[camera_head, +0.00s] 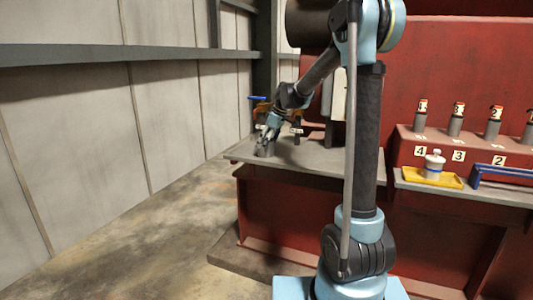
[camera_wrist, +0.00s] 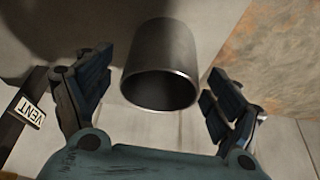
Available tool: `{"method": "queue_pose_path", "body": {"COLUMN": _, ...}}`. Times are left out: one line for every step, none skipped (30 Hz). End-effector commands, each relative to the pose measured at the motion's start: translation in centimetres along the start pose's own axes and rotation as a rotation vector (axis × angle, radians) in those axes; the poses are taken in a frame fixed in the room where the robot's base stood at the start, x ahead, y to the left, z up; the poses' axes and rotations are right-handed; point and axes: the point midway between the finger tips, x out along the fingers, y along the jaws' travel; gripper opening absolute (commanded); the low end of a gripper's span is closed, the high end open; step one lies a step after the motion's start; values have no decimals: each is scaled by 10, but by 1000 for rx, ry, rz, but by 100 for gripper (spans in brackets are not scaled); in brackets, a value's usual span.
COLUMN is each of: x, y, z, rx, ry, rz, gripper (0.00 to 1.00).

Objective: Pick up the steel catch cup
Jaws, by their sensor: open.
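The steel catch cup (camera_wrist: 160,60) is a dark grey metal cylinder, its open mouth facing the lower part of the wrist view. It stands on the grey bench shelf (camera_head: 320,158) near its left end; in the head view the cup (camera_head: 265,148) is small and partly covered by my gripper. My gripper (camera_wrist: 158,108) is open, with one finger to the left and one to the right of the cup. Gaps show between both fingers and the cup's wall, so neither appears to touch it. In the head view my gripper (camera_head: 268,135) is at the cup.
A VENT label (camera_wrist: 30,111) sits on a dark part at the wrist view's left. A blue-handled valve (camera_head: 258,98) is behind my gripper. To the right, a yellow tray (camera_head: 450,182) holds a white bottle (camera_head: 434,165), below several numbered cylinders. The floor at left is clear.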

Motion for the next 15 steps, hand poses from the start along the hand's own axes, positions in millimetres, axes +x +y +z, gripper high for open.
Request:
{"method": "queue_pose_path", "body": {"x": 5, "y": 0, "z": 0, "rx": 0, "ry": 0, "rz": 0, "gripper": 85}}
{"method": "queue_pose_path", "body": {"x": 7, "y": 0, "z": 0, "rx": 0, "ry": 0, "rz": 0, "gripper": 85}}
{"method": "queue_pose_path", "body": {"x": 9, "y": 0, "z": 0, "rx": 0, "ry": 0, "rz": 0, "gripper": 85}}
{"method": "queue_pose_path", "body": {"x": 10, "y": 0, "z": 0, "rx": 0, "ry": 0, "rz": 0, "gripper": 85}}
{"method": "queue_pose_path", "body": {"x": 11, "y": 0, "z": 0, "rx": 0, "ry": 0, "rz": 0, "gripper": 85}}
{"method": "queue_pose_path", "body": {"x": 11, "y": 0, "z": 0, "rx": 0, "ry": 0, "rz": 0, "gripper": 85}}
{"method": "queue_pose_path", "body": {"x": 11, "y": 0, "z": 0, "rx": 0, "ry": 0, "rz": 0, "gripper": 85}}
{"method": "queue_pose_path", "body": {"x": 11, "y": 0, "z": 0, "rx": 0, "ry": 0, "rz": 0, "gripper": 85}}
{"method": "queue_pose_path", "body": {"x": 11, "y": 0, "z": 0, "rx": 0, "ry": 0, "rz": 0, "gripper": 85}}
{"method": "queue_pose_path", "body": {"x": 11, "y": 0, "z": 0, "rx": 0, "ry": 0, "rz": 0, "gripper": 85}}
{"method": "queue_pose_path", "body": {"x": 11, "y": 0, "z": 0, "rx": 0, "ry": 0, "rz": 0, "gripper": 85}}
{"method": "queue_pose_path", "body": {"x": 11, "y": 0, "z": 0, "rx": 0, "ry": 0, "rz": 0, "gripper": 76}}
{"method": "queue_pose_path", "body": {"x": 11, "y": 0, "z": 0, "rx": 0, "ry": 0, "rz": 0, "gripper": 69}}
{"method": "queue_pose_path", "body": {"x": 11, "y": 0, "z": 0, "rx": 0, "ry": 0, "rz": 0, "gripper": 62}}
{"method": "queue_pose_path", "body": {"x": 11, "y": 0, "z": 0, "rx": 0, "ry": 0, "rz": 0, "gripper": 53}}
